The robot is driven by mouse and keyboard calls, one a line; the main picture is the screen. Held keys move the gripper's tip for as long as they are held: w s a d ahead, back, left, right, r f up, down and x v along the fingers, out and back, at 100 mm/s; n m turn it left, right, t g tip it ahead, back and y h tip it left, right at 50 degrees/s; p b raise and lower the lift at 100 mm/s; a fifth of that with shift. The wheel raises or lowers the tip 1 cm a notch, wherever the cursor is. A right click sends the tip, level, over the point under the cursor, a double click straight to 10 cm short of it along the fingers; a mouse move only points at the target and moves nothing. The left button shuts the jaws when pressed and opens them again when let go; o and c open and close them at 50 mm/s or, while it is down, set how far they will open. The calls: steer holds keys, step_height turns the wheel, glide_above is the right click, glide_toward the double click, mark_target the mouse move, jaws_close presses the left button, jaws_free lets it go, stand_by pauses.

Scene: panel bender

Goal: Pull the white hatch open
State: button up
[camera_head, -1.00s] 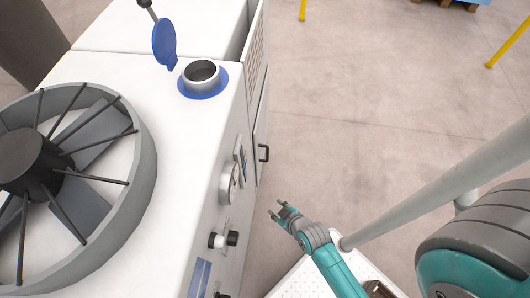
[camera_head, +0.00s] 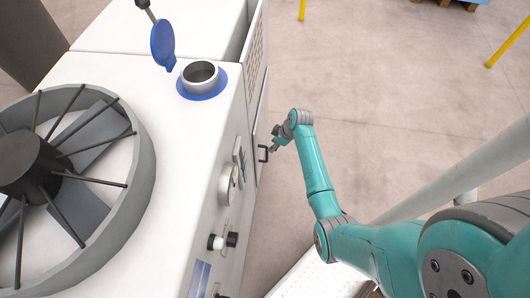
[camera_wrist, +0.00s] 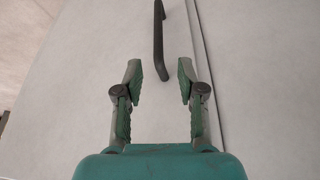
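The white hatch (camera_wrist: 95,65) fills much of the wrist view, with a dark bar handle (camera_wrist: 159,42) standing upright near its right edge. In the head view the handle (camera_head: 263,154) sticks out from the side of the white machine. My gripper (camera_wrist: 159,80) is open and empty, its two green-padded fingers spread to either side of the handle's line. The handle's lower end shows just beyond the gap between the fingertips. In the head view my gripper (camera_head: 272,147) is close beside the handle; whether they touch cannot be told.
The white machine (camera_head: 130,70) carries a large fan ring (camera_head: 147,165), a blue-rimmed filler neck (camera_head: 201,78) and, on its side, a gauge (camera_head: 228,184) and black knobs (camera_head: 232,239). Bare floor (camera_head: 390,110) lies open to the right. Yellow posts (camera_head: 507,42) stand farther off.

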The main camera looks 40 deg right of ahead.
steer(key=shift+x, duration=5.35)
steer(key=shift+d, duration=0.1)
jaws_close()
